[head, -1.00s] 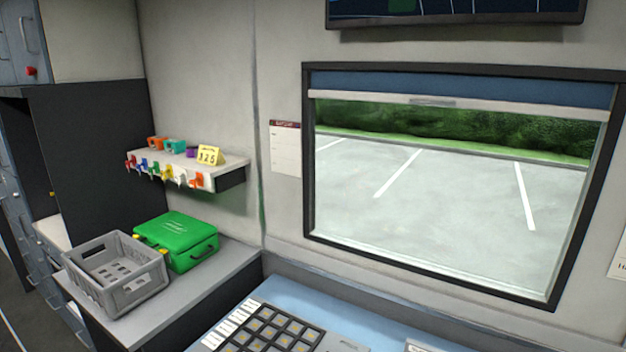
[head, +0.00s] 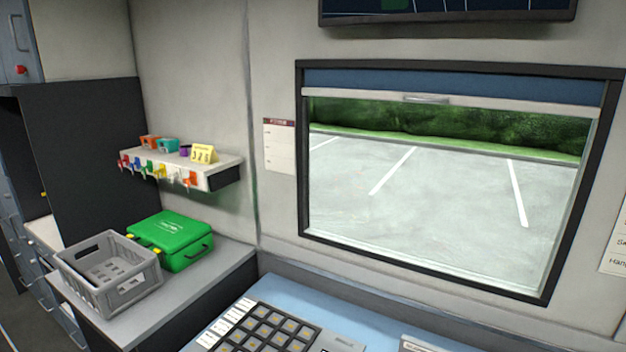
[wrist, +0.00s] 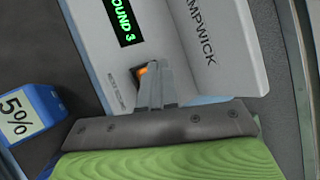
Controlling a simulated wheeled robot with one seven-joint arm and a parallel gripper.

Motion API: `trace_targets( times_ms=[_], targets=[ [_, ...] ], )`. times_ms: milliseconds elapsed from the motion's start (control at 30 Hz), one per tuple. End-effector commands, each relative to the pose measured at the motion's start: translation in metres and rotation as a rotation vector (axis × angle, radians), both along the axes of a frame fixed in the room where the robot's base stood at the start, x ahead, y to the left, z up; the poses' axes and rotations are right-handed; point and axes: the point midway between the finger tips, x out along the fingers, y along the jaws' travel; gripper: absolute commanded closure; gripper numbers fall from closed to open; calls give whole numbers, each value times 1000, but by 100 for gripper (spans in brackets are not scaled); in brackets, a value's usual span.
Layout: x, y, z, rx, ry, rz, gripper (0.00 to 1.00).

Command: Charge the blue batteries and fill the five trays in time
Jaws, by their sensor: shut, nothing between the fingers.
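In the wrist view my gripper (wrist: 158,88) is shut and empty, its fingertips beside a small orange part in a dark recess on a white device (wrist: 195,60). I cannot tell whether they touch it. The device has a green lit display (wrist: 121,18) reading "OUND 3", partly cut off, and lettering ending in "MPWICK". A blue battery (wrist: 45,97) with a white "5%" label lies at the left, apart from the fingers. My gripper is not in the head view. No trays are clearly identifiable.
In the head view a grey crate (head: 128,292) and a green case (head: 165,232) stand on the left counter. A shelf (head: 225,165) above holds small coloured items. A dark grid unit (head: 262,328) sits on the blue desk (head: 340,315) below the window.

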Motion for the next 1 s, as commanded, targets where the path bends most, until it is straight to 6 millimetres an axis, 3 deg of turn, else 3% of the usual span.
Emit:
trace_targets(
  times_ms=[767,1000],
  targets=[
    [0,0,-11,1,0,-1,100],
    [0,0,-3,0,2,-1,100]
  ],
)
